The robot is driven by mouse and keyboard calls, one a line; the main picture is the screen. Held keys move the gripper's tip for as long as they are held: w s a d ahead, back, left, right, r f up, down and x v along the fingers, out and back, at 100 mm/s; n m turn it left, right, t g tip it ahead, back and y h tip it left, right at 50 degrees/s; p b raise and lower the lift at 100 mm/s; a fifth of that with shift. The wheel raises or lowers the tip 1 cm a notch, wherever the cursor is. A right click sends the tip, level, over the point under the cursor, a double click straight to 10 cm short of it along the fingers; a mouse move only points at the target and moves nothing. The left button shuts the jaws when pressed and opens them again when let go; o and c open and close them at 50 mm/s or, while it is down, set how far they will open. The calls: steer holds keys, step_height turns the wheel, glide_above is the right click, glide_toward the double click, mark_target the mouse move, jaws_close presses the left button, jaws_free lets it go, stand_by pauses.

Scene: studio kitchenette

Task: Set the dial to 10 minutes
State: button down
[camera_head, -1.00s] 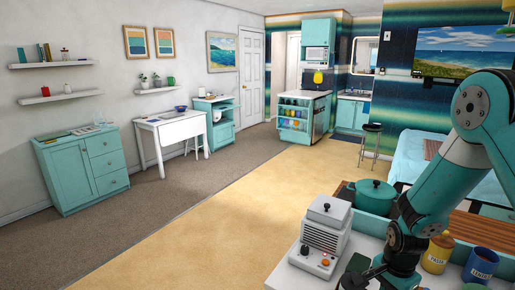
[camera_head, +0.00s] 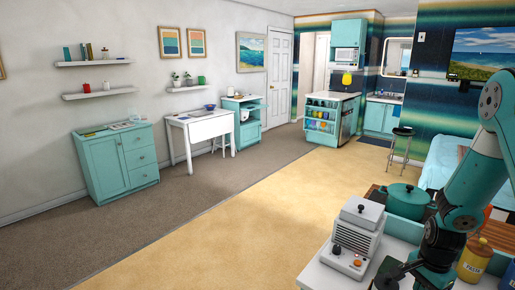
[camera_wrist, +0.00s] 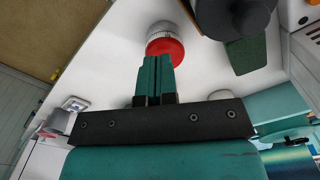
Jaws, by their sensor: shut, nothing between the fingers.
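A round red thing with a pale grey-white top, likely the dial (camera_wrist: 165,45), stands on the white counter in the wrist view, just beyond my fingertips. Its markings are too small to read. My gripper (camera_wrist: 162,62) is shut and empty, its two teal fingers side by side and overlapping the near edge of the red thing in the picture. I cannot tell whether they touch it. In the head view my gripper is low at the right, over the counter; its fingertips and the red thing cannot be made out there.
A white appliance with knobs (camera_head: 351,238) stands left of my gripper on the counter (camera_head: 318,275). A teal pot (camera_head: 403,200) is behind it, and a yellow jar (camera_head: 474,262) is on the right. A dark green piece (camera_wrist: 247,55) lies near the red thing. Open floor lies left.

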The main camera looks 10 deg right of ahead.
steer(key=f+b, duration=0.2)
steer(key=f, duration=0.1)
steer(key=f+b, duration=0.2)
steer(key=f, duration=0.1)
steer(key=shift+w+a+f, duration=0.1)
steer(key=shift+a+f, duration=0.05)
steer(key=shift+a, duration=0.05)
steer(key=shift+f+b, duration=0.1)
steer(key=shift+b, duration=0.2)
steer(key=shift+s+f, duration=0.15)
steer(key=shift+s, duration=0.4)
steer(key=shift+s+a, duration=0.1)
steer(key=shift+a, duration=0.1)
stand_by(0.3)
steer(key=shift+a+p, duration=0.15)
steer(key=shift+p, duration=0.15)
step_height(320, 180, up, 6)
steer(key=p, duration=0.4)
steer(key=shift+w+r+p, duration=0.2)
steer(key=shift+w+p, duration=0.1)
steer(key=shift+p, duration=0.05)
